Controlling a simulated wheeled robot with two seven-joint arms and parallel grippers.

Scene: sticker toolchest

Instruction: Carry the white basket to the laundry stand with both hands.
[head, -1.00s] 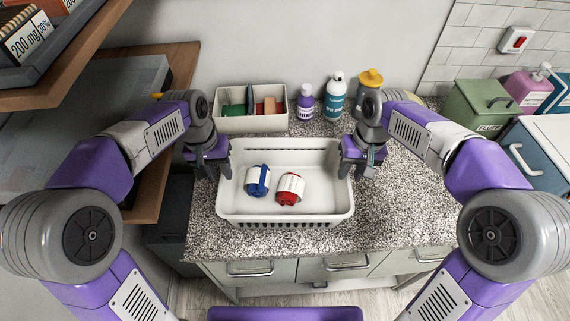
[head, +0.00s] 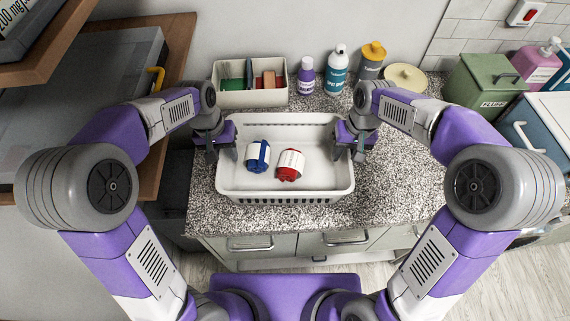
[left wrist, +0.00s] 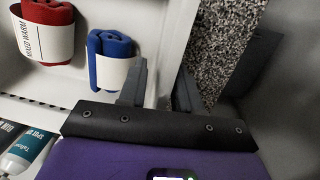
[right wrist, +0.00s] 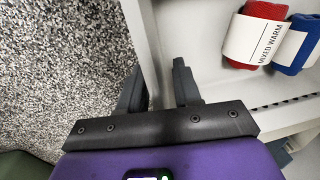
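The white basket (head: 285,188) stands on the speckled counter, with a blue roll (head: 258,155) and a red roll (head: 290,164) inside, each in a white label band. The red roll's band reads "MIXED WARM" in the right wrist view (right wrist: 265,35). My left gripper (head: 213,142) is at the basket's left wall, and its fingers in the left wrist view (left wrist: 160,88) stand either side of that wall, spread apart. My right gripper (head: 351,146) is at the right wall, its spread fingers (right wrist: 158,88) likewise straddling it. I see no laundry stand.
A green canister (head: 487,88) is at right. Wooden shelves (head: 165,90) flank the left side. Drawers (head: 345,242) are below the counter.

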